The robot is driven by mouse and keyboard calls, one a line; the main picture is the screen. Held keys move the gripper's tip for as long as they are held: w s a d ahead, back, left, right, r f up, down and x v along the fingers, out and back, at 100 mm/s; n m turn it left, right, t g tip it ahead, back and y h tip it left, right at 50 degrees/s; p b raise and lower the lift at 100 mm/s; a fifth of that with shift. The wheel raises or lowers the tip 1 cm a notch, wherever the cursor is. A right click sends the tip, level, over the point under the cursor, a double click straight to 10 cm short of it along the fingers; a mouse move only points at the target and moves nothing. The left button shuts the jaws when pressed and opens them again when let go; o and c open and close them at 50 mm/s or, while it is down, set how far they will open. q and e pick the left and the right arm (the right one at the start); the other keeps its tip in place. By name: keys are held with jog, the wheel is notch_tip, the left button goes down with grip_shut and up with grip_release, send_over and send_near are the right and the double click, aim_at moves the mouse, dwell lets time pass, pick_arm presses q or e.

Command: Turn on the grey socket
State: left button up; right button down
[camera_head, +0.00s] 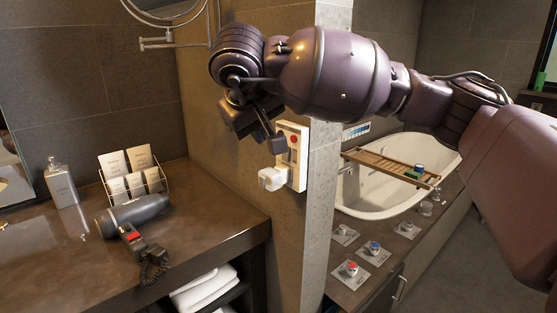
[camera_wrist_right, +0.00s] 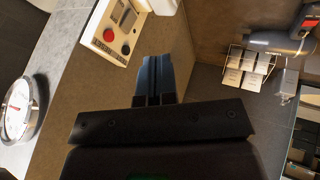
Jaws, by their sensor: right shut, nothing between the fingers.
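A pale socket panel (camera_head: 299,134) is fixed upright on the end of the brown wall. It has a red round button (camera_head: 293,139) and a dark part below it. A white plug block (camera_head: 271,178) sticks out from its lower part. My right gripper (camera_head: 276,144) is shut and empty, just in front of the panel's left side, covering part of it. In the wrist view the shut fingertips (camera_wrist_right: 155,68) point toward the wall, apart from the panel (camera_wrist_right: 98,50). A red button, a dark button (camera_wrist_right: 126,49) and a grey rocker show there. My left gripper is out of view.
A dark counter (camera_head: 190,237) at left holds a hair dryer (camera_head: 135,213), a bottle (camera_head: 61,184) and a rack of packets (camera_head: 132,180). A bathtub (camera_head: 375,193) and several labelled knobs lie right of the wall. A round gauge (camera_wrist_right: 20,110) shows in the wrist view.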

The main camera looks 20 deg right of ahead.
jog(key=b, duration=0.2)
send_near(269, 170)
jog(key=x, duration=0.6)
jog(key=d, duration=0.1)
jog(key=w+d, duration=0.1)
jog(key=d, duration=0.1)
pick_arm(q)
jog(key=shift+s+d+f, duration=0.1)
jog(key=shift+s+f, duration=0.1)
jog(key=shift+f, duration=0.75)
pick_arm(e)
jog(key=shift+w+d, duration=0.1)
jog(key=shift+d, duration=0.15)
jog(key=shift+w+d+r, duration=0.1)
jog(key=shift+d, duration=0.2)
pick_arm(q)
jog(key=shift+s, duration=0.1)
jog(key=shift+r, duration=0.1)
